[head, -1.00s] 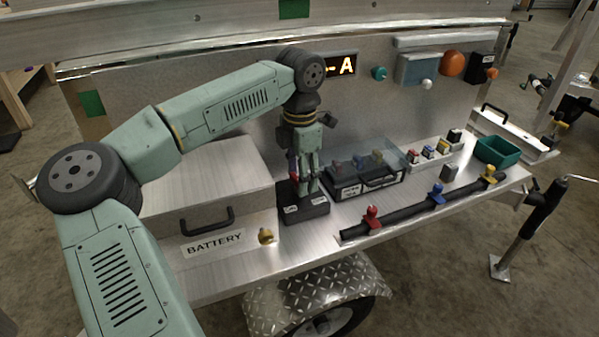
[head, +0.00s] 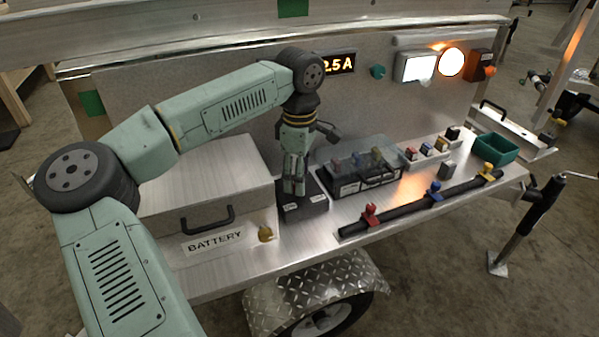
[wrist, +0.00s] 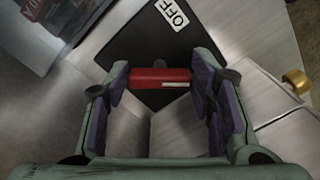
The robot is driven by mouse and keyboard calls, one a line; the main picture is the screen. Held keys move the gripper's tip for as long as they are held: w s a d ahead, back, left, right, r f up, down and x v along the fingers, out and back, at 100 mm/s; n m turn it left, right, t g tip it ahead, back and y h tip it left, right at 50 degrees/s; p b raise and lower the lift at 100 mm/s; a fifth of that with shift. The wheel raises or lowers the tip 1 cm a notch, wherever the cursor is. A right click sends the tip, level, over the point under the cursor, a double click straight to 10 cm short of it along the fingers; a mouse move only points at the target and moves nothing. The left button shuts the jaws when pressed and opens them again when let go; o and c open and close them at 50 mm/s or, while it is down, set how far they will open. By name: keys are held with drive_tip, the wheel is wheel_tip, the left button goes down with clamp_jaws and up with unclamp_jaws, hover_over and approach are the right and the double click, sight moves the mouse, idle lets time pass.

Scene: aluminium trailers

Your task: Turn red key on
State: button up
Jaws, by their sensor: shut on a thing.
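The red key (wrist: 160,77) shows in the wrist view as a red bar with a small pale mark, above a black switch box (wrist: 150,45). An OFF label (wrist: 172,13) is on the box's top. My gripper (wrist: 161,84) is shut on the red key, one purple-padded finger at each end. In the head view my gripper (head: 294,190) points down at the black switch box (head: 308,212) and hides the key. The amber display (head: 338,63) reads 2.5 A. A white lamp (head: 416,67) and a round lamp (head: 451,62) glow.
The battery box (head: 205,190) stands left of the switch box, with a brass knob (head: 265,233) at its front. A clear-lidded fuse case (head: 362,178) is close on the right. A black pipe with coloured valves (head: 410,207) runs along the front edge.

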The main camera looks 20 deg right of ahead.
drive_tip(key=shift+m, duration=0.5)
drive_tip(key=o, duration=1.2)
drive_tip(key=shift+c, duration=0.2)
wheel_tip(320, 180, up, 12)
